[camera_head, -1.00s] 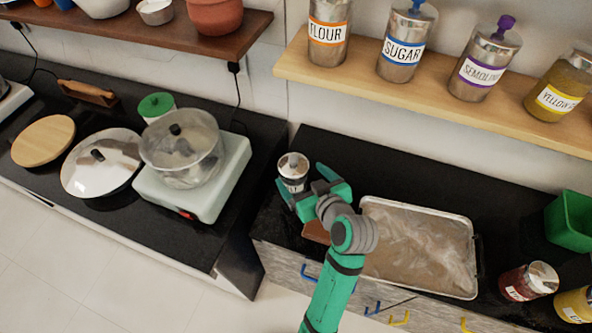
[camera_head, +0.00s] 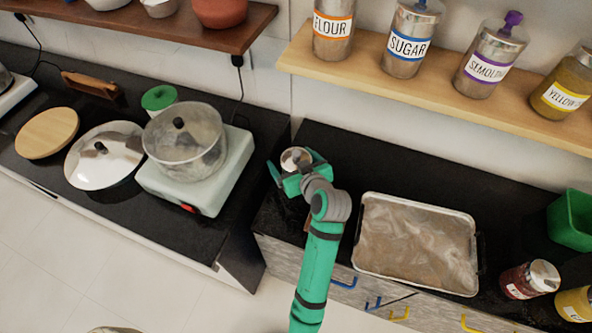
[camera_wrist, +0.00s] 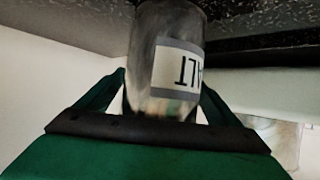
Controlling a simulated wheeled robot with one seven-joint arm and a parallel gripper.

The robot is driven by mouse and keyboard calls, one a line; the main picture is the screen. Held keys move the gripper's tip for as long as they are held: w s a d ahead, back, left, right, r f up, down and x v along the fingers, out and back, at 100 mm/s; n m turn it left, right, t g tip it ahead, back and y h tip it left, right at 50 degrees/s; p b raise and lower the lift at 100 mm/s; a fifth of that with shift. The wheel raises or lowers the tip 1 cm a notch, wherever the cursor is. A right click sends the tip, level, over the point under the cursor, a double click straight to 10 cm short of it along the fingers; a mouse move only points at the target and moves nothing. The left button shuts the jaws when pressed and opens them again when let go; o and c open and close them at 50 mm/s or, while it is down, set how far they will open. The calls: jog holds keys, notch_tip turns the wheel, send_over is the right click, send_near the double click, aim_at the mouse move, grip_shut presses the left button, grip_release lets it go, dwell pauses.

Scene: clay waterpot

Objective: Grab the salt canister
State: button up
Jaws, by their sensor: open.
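The salt canister (camera_head: 296,159) stands on the black counter right of the stove, its silver lid showing from above. In the wrist view the canister (camera_wrist: 146,62) shows a white label with part of the word "SALT", upside down. My green gripper (camera_head: 292,168) is open, with one finger on each side of the canister. In the wrist view the gripper fingers (camera_wrist: 160,95) flank the canister, and its near end lies close to the palm. I cannot tell whether the fingers touch it. The canister's lower part is hidden by my gripper in the head view.
A metal tray (camera_head: 363,235) lies right of my arm. A stove (camera_head: 232,170) with a glass-lidded pot (camera_head: 186,140) stands to the left. Red (camera_head: 528,281) and yellow canisters and a green bin (camera_head: 574,219) stand far right. A wooden shelf (camera_head: 430,88) with labelled jars hangs above.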

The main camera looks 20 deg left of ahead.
jog(key=c, duration=1.5)
jog(key=shift+r, duration=0.1)
jog(key=c, duration=0.3)
jog(key=shift+c, duration=0.2)
